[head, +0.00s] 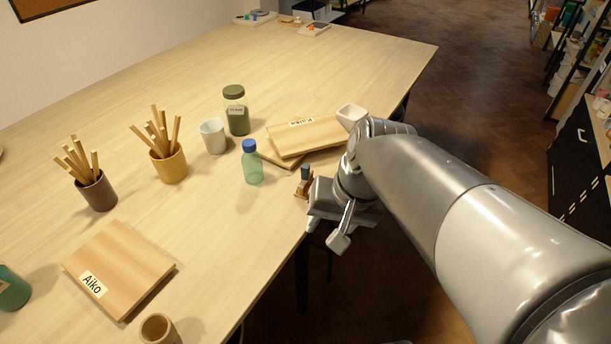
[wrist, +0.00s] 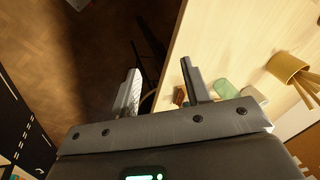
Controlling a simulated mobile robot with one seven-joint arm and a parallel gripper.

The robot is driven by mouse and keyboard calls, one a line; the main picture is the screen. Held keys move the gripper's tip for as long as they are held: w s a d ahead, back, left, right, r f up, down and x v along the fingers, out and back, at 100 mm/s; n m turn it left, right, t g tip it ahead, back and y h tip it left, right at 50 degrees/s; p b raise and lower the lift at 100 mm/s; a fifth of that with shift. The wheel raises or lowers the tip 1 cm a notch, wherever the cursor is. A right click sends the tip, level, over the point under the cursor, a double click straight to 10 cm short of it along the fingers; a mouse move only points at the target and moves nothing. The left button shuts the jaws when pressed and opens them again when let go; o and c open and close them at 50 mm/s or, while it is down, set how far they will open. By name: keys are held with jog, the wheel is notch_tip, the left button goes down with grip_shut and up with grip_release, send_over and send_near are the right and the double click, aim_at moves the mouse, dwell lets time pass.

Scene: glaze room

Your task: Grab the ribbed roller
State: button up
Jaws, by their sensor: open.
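I cannot pick out a ribbed roller for certain. A small brown wooden piece with a dark blue-grey top (head: 304,182) stands near the table's right edge, partly beside my gripper; its surface is too small to tell if it is ribbed. In the wrist view a small brown thing (wrist: 179,96) shows just beside the right finger, partly hidden by the gripper body. My gripper (head: 326,234) is open and empty, at the table edge, with its fingers pointing down past the edge. In the wrist view the fingers (wrist: 160,66) are apart, with dark floor and the table edge between them.
A green bottle with blue cap (head: 253,165) and boards marked Kalea (head: 312,134) stand close by. Further left are a white cup (head: 213,136), a green jar (head: 236,112), a mustard cup of sticks (head: 170,165) and a board marked Aiko (head: 122,265). Bare table lies between.

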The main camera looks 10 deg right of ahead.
jog(key=w+a+f+m+g+y, duration=0.2)
jog(key=w+f+m+y, duration=0.15)
jog(key=m+y, duration=0.2)
jog(key=m+t+y, duration=0.7)
jog(key=m+t, duration=0.3)
jog(key=m, duration=0.6)
send_near(309, 173)
jog(key=shift+m+h, duration=0.25)
jog(key=x, duration=0.5)
jog(key=shift+w+a+f, duration=0.1)
jog(key=shift+a, duration=0.1)
jog(key=shift+x, duration=2.8)
jog(key=shift+r, duration=0.25)
jog(key=shift+d, duration=0.1)
grip_shut()
